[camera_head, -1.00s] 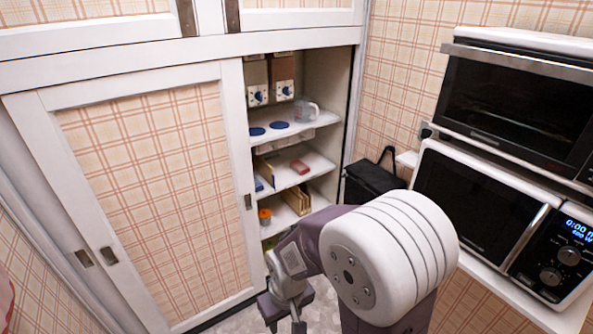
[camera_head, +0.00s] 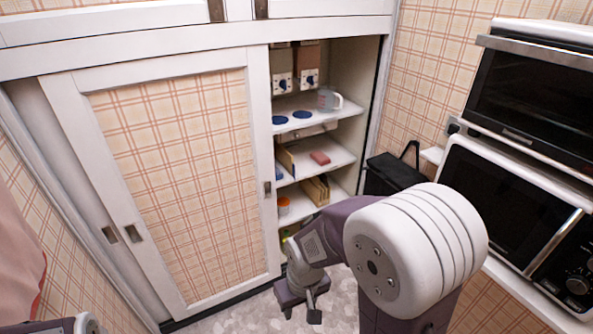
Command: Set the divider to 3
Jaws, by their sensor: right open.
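The open part of a white cupboard shows shelves between the sliding door and the side wall. On the upper shelf hang two dispensers with white fronts and blue knobs, a left one (camera_head: 283,83) and a right one (camera_head: 309,79). A blue disc (camera_head: 279,120) lies below each. Brown upright panels (camera_head: 315,190) that look like dividers stand on a lower shelf. Any number marks are too small to read, and I cannot tell which part is the divider. My right gripper (camera_head: 300,304) is open, low over the floor in front of the cupboard, apart from the shelves. My left gripper is out of view.
A clear measuring cup (camera_head: 326,100) stands on the upper shelf, a red block (camera_head: 320,158) on the middle one. The sliding door (camera_head: 175,170) covers the left side. A black bag (camera_head: 393,173) and a microwave (camera_head: 498,200) are at the right.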

